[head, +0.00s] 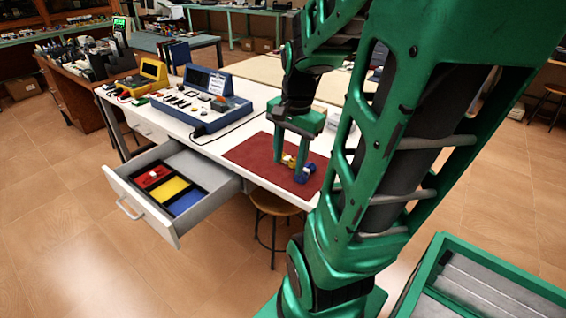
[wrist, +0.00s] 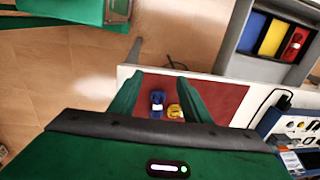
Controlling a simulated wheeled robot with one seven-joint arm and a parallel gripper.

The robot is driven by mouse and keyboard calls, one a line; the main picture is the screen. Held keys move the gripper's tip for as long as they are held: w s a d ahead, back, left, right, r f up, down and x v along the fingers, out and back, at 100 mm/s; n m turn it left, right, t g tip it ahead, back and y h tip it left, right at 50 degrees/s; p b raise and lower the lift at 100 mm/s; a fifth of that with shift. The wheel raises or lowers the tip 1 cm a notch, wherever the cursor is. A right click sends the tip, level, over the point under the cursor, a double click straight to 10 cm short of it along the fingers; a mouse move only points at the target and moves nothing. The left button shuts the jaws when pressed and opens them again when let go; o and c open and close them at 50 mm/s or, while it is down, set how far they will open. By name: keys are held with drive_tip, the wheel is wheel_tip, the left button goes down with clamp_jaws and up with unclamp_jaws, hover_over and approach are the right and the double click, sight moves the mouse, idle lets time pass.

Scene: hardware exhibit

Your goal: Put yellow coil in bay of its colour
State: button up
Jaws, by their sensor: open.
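The yellow coil (head: 287,159) lies on the dark red mat (head: 250,152) on the white table. A blue coil (head: 305,173) lies close beside it. My gripper (head: 288,168) is open, fingers pointing down around the coils' area. In the wrist view both the yellow coil (wrist: 174,111) and the blue coil (wrist: 157,103) show between the spread fingers; their height above the mat is hard to tell. The open drawer (head: 143,201) holds a red bay (head: 147,182), a yellow bay (head: 170,187) and a blue bay (head: 186,203). The yellow bay looks empty.
A small red and white item (head: 153,174) sits in the red bay. A blue instrument (head: 205,100) and a yellow meter (head: 145,78) stand on the table left of the mat, with small parts and a black cable. A stool (head: 272,205) is under the table.

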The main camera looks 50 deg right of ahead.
drive_tip(key=w+d+f+m+t, duration=0.1)
drive_tip(key=w+d+m, duration=0.45)
drive_tip(key=m, duration=0.25)
drive_tip(key=m+t, duration=0.2)
drive_tip(key=m, duration=0.8)
approach(287, 158)
drive_tip(key=x, duration=0.3)
drive_tip(key=shift+x, duration=2.65)
drive_tip(key=shift+d, duration=0.1)
clamp_jaws()
